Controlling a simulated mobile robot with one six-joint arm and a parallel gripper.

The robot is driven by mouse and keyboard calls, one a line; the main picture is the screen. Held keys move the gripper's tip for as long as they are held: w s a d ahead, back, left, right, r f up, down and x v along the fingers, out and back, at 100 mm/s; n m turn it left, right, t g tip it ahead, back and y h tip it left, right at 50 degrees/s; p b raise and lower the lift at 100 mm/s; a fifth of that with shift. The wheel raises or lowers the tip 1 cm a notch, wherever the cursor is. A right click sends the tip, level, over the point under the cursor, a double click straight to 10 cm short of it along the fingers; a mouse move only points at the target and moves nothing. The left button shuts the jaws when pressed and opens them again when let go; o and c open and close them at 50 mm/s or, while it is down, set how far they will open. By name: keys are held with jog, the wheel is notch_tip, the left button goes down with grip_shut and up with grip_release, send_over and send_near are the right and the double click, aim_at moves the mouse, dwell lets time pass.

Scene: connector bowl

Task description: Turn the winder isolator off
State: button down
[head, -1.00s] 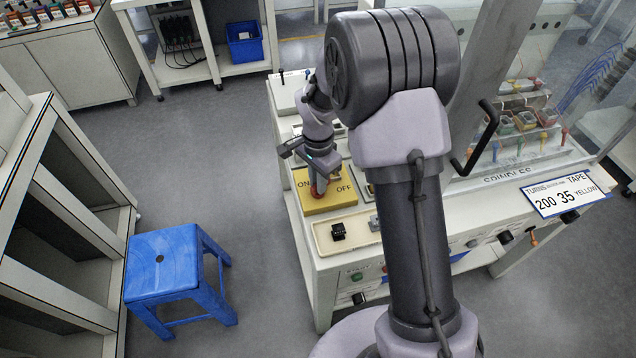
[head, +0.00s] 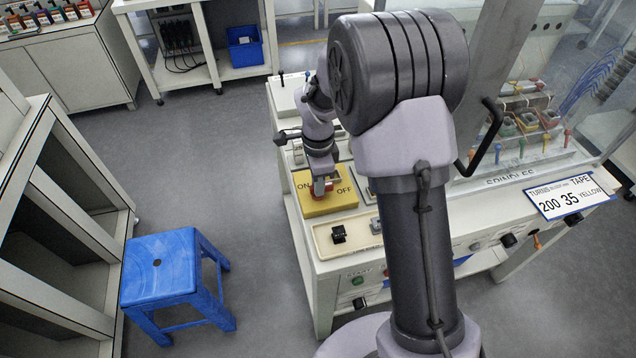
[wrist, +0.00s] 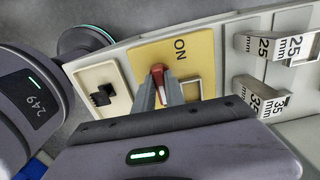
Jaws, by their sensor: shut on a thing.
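The winder isolator is a yellow plate (head: 343,201) on the near left corner of the machine's top, with ON at its left and OFF at its right in the head view. Its red handle (wrist: 158,70) stands up from the plate. My gripper (wrist: 160,84) points down over the plate and is shut on the red handle, which shows between the fingertips. In the head view my gripper (head: 320,186) hides much of the handle. In the wrist view the yellow plate (wrist: 147,52) shows ON, while OFF is hidden.
A cream panel with a black switch (head: 338,233) lies beside the plate. Metal blocks marked 25 mm (wrist: 268,44) and 35 mm (wrist: 260,95) stand on its other side. A blue stool (head: 160,265) stands on the floor at left. A clear guard covers the spindles at right.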

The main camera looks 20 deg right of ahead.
dwell(0.3)
jog(key=c, duration=1.4)
grip_release()
jog(key=shift+r, duration=0.1)
notch_tip(320, 180, up, 17)
jog(key=p, duration=0.6)
jog(key=shift+r+p, duration=0.15)
jog(key=shift+p, duration=0.15)
